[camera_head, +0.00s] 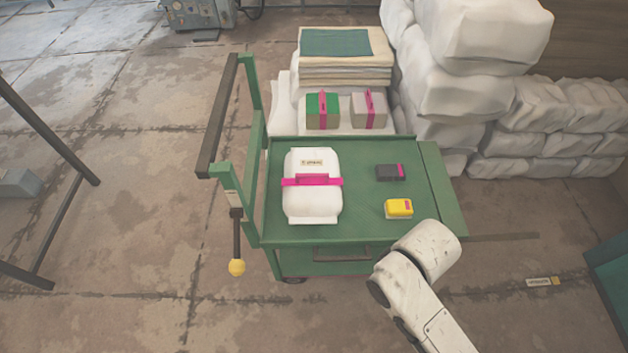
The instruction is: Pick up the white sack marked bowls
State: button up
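A white sack (312,205) lies on the left part of the green cart top (355,228). A magenta strap with a raised grip (312,181) runs across its middle. A small pale label (312,162) sits near its far end; its print is too small to read surely. Nothing covers the sack. My white arm reaches in from the bottom right and ends in view near the cart's front right corner. My gripper's fingers do not show, so I cannot see their state or any contact.
A dark block (390,172) and a yellow block (399,208) lie right of the sack. Behind stand green (322,111) and grey-pink (369,111) strapped bundles. White sacks (480,35) are piled at the back right. The cart's handle frame (219,115) rises at left.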

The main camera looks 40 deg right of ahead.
aim_at(312, 184)
jog(key=i+l, duration=0.7)
jog(key=l+z, duration=0.05)
